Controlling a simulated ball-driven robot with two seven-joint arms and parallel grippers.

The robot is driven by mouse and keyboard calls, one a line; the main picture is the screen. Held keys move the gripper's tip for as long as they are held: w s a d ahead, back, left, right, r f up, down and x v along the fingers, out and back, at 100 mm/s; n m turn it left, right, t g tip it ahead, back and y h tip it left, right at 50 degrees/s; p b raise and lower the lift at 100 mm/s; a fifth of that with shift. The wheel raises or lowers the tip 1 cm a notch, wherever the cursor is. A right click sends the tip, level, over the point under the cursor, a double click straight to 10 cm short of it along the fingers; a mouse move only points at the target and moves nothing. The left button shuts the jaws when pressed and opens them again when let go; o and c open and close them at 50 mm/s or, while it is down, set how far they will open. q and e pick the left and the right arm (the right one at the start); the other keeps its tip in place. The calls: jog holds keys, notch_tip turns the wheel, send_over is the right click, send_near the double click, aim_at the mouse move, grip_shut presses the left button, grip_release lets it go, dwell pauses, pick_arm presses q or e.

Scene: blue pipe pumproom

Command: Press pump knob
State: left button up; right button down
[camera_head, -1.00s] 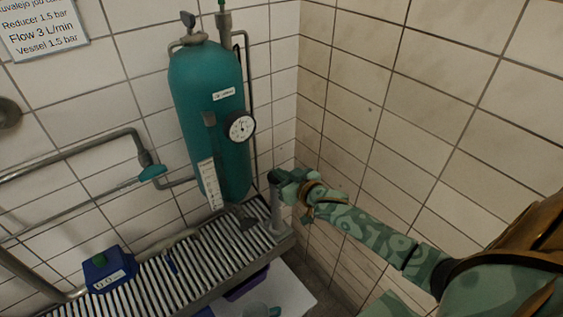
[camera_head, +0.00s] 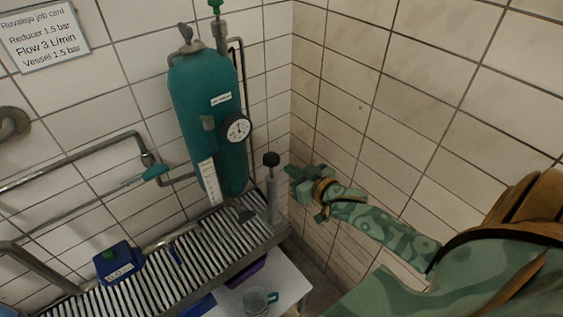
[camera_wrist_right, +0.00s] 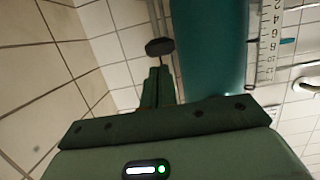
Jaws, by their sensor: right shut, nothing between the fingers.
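The pump knob (camera_head: 271,159) is black and round. It sits on a thin rod above the upright grey pump cylinder (camera_head: 273,205), at the right end of the slatted bench. The knob also shows in the right wrist view (camera_wrist_right: 160,47), just beyond the fingertips in the picture. My right gripper (camera_head: 291,174), green camouflage, is shut and empty. It is just right of the knob and slightly lower in the head view, with a small gap between them. The shut fingers show in the wrist view (camera_wrist_right: 158,74). My left gripper is not in view.
A teal gas bottle (camera_head: 207,110) with a pressure gauge (camera_head: 236,128) and flow scale stands left of the pump. A blue box (camera_head: 118,263) with a green button is on the slatted bench (camera_head: 150,293). A cup (camera_head: 256,301) is below. Tiled walls meet behind.

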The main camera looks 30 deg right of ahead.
jog(key=shift+v, duration=1.4)
jog(key=shift+r, duration=0.1)
dwell(0.7)
jog(key=s+d+f+n+g+h+b, duration=0.1)
jog(key=s+d+f+g+b, duration=0.15)
jog(key=s+f, duration=0.85)
jog(key=s+d+f+n+g+h+b, duration=0.1)
jog(key=s+d+f+g+h, duration=0.2)
jog(key=f, duration=1.6)
jog(key=s+a+f+g+y+b, duration=0.1)
jog(key=s+a+f+g+b, duration=0.1)
jog(key=s+a+f, duration=0.3)
jog(key=s+a+f+g+b, duration=0.3)
jog(key=s+a+f+g, duration=0.1)
jog(key=s+f, duration=0.6)
jog(key=s+a+f+n+g+y+b, duration=0.1)
jog(key=s+a+f+g+b, duration=0.2)
jog(key=s, duration=0.9)
jog(key=a+f, duration=0.3)
jog(key=f, duration=0.2)
jog(key=shift+s+a+f+y, duration=0.15)
jog(key=shift+s+f+y, duration=0.15)
jog(key=shift+s+f, duration=0.1)
